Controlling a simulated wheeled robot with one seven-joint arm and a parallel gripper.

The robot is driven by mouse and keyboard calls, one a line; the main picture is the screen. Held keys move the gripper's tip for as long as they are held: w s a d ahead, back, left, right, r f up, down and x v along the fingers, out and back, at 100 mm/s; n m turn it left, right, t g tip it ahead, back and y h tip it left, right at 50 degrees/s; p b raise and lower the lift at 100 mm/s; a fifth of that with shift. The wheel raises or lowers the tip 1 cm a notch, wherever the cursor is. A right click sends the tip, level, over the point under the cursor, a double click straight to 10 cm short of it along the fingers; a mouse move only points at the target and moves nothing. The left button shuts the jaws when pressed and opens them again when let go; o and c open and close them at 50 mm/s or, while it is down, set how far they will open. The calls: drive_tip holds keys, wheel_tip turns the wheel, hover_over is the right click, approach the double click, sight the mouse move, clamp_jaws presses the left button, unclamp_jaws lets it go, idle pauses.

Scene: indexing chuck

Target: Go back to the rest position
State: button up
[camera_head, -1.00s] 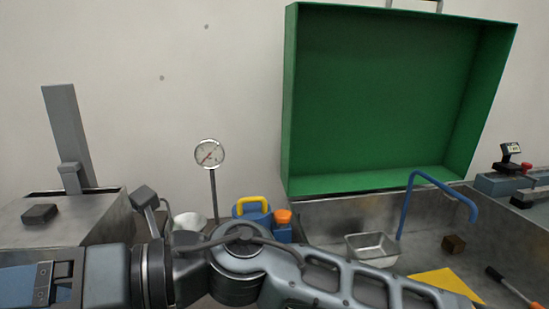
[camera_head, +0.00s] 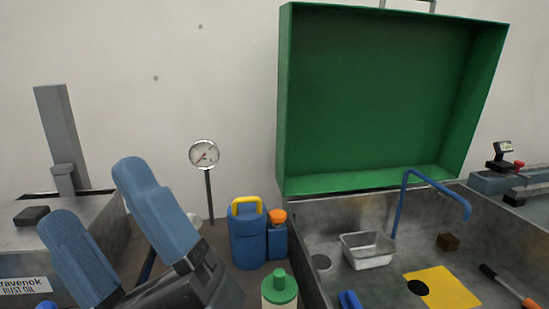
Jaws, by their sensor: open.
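My gripper (camera_head: 96,196) is at the lower left, close to the camera. Its two blue fingers point up and to the left, with a clear gap between them and nothing held. Its dark body is at the bottom of the picture. The fingers overlap the view of the grey metal tank (camera_head: 98,222) on the left and hide part of it. I cannot tell the distance between them.
A dial gauge (camera_head: 204,154) stands on a post behind. A blue can (camera_head: 248,240) and a green-capped bottle (camera_head: 280,287) are right of my gripper. The open green-lidded case (camera_head: 385,95) holds a metal tray (camera_head: 368,250), a yellow sheet (camera_head: 448,288) and a brown block (camera_head: 448,242).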

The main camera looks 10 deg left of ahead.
drive_tip(key=s+d+f+m+t+h, duration=0.2)
drive_tip(key=d+f+m+t+h, duration=0.4)
drive_tip(key=d+f+m+h, duration=0.45)
drive_tip(key=s+d+f+m+t+h, duration=0.2)
drive_tip(key=d+f+m+t+h, duration=0.6)
drive_tip(key=m+h, duration=0.5)
drive_tip(key=s+d+f+m+g+h, duration=0.1)
drive_tip(key=s+d+f+g, duration=0.3)
drive_tip(key=s+d, duration=0.4)
drive_tip(key=s+d+f+m+g+h, duration=0.2)
drive_tip(key=s+d+f+g, duration=0.2)
drive_tip(key=s+d, duration=0.4)
drive_tip(key=shift+s+d+f+g, duration=0.35)
drive_tip(key=shift+s+f+g, duration=0.05)
drive_tip(key=shift+s+f, duration=0.5)
drive_tip(key=shift+m+h, duration=0.25)
